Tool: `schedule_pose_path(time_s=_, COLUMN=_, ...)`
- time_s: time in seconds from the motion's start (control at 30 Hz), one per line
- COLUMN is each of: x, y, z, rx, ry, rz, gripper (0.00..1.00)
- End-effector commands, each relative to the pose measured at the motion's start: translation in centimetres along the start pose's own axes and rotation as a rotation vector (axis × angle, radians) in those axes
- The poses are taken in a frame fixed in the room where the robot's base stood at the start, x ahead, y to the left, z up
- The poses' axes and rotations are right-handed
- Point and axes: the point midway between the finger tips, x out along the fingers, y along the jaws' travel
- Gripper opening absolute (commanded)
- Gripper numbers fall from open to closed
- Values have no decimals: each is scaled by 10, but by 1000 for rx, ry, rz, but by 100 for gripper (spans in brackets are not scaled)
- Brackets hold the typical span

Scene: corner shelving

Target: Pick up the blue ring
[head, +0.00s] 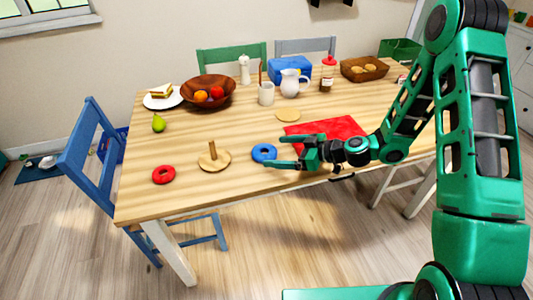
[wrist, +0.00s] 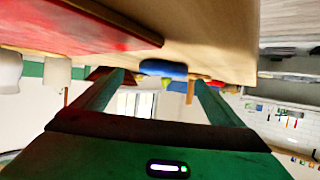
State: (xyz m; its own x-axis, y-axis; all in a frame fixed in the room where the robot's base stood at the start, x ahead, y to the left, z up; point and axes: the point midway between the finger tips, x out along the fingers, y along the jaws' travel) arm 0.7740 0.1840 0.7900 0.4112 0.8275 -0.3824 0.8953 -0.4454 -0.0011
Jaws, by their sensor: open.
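The blue ring (head: 257,155) lies flat on the wooden table near its front edge, to the left of my gripper (head: 279,152). My gripper is open and empty, with its fingers pointing left at the ring, one finger toward the far side and one toward the near side. In the wrist view, which is upside down, the blue ring (wrist: 163,68) shows edge-on between the two fingers of my gripper (wrist: 160,80), apparently beyond the tips. Whether a finger touches the ring cannot be told.
A wooden peg stand (head: 214,163) stands left of the blue ring, and a red ring (head: 156,176) lies farther left. A red mat (head: 325,130) lies behind my gripper. A wooden coaster (head: 288,115), pitcher (head: 291,85) and mug (head: 266,95) are farther back. A blue chair (head: 88,150) stands left.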

Motion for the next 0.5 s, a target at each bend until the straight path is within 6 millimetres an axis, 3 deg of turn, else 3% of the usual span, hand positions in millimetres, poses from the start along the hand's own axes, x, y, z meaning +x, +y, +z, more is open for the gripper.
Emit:
schedule_pose_path(time_s=0.23, x=34, y=-4, z=-2, rx=-2, ry=0, rz=-2, gripper=91)
schedule_pose_path(time_s=0.5, x=41, y=-3, z=-2, rx=-1, ry=-1, rz=-1, gripper=91)
